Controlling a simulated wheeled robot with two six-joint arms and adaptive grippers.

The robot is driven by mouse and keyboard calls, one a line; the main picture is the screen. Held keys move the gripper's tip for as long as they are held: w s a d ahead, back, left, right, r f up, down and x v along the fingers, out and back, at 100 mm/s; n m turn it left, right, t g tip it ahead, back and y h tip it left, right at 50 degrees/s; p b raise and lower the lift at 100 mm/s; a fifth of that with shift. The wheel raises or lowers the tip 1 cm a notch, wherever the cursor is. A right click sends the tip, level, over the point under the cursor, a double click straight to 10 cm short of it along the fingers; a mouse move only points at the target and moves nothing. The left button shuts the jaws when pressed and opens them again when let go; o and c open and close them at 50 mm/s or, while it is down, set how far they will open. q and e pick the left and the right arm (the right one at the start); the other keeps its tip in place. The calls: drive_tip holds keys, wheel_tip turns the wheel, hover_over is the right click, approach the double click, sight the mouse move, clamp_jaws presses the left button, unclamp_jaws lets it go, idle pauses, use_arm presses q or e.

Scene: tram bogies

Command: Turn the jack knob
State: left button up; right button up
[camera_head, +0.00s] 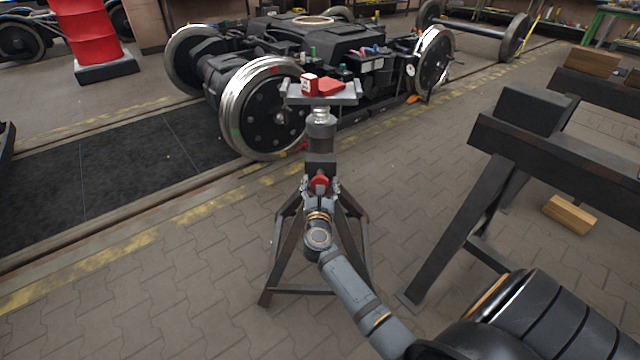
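A dark jack stand (320,160) on splayed legs stands upright on the paving in the middle of the head view. The red jack knob (320,181) is on its front, below the grey column. My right gripper (320,184) reaches up to the knob from below, its fingers apart with one on each side of the knob. I cannot tell whether the fingers press on it. My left gripper is not in view.
The jack's top plate (322,97) carries a red block (311,84). A tram bogie (300,50) with steel wheels stands behind it. A dark trestle (540,130) and a wooden block (570,215) are at right.

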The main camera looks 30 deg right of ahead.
drive_tip(key=shift+a, duration=0.1)
drive_tip(key=v, duration=0.7)
drive_tip(key=shift+s, duration=0.2)
